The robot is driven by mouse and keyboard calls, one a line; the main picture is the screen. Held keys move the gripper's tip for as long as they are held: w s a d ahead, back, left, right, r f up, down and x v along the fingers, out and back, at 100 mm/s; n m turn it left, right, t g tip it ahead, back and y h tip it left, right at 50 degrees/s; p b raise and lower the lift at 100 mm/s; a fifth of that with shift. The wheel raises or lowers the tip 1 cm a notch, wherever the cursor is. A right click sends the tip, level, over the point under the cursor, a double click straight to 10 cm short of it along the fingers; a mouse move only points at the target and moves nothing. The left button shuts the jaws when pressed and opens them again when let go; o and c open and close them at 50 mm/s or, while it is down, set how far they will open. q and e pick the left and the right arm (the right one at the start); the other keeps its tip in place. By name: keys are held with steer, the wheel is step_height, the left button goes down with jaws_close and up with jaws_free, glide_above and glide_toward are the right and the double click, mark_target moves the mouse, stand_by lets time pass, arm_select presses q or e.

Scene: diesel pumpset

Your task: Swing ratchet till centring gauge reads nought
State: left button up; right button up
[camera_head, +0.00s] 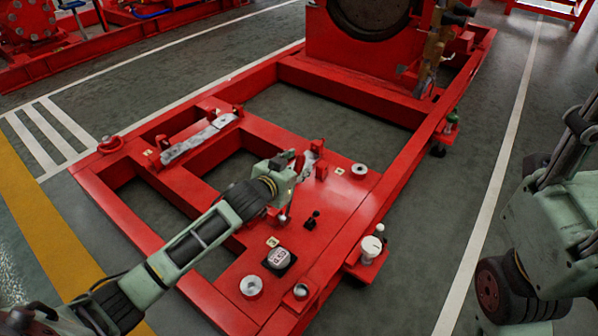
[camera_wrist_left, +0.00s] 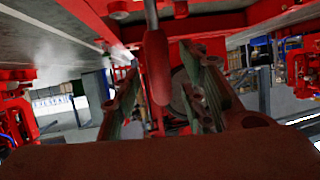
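My left gripper (camera_head: 297,170) is over the right part of the red base frame (camera_head: 335,225), its arm coming in from the lower left. In the left wrist view, a dark red handle (camera_wrist_left: 157,68) on a grey rod, likely the ratchet's, stands between the fingers of the left gripper (camera_wrist_left: 165,95). The fingers are apart, with gaps showing on both sides of the handle. A small black box with a pale face (camera_head: 279,259), possibly the gauge, sits on the red plate; its reading is too small to tell. My right arm shows at the right edge, but its gripper is not in view.
A grey metal bar (camera_head: 198,138) lies across the frame at the left. A small black lever (camera_head: 312,219) and round metal fittings (camera_head: 251,286) stand on the plate. A white cup-like item (camera_head: 371,248) sits on a side shelf. Clear floor (camera_head: 445,215) lies right of the frame.

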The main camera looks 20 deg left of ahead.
arm_select(q)
steer(key=shift+b+x, duration=0.3)
steer(key=shift+x, duration=0.7)
jaws_close()
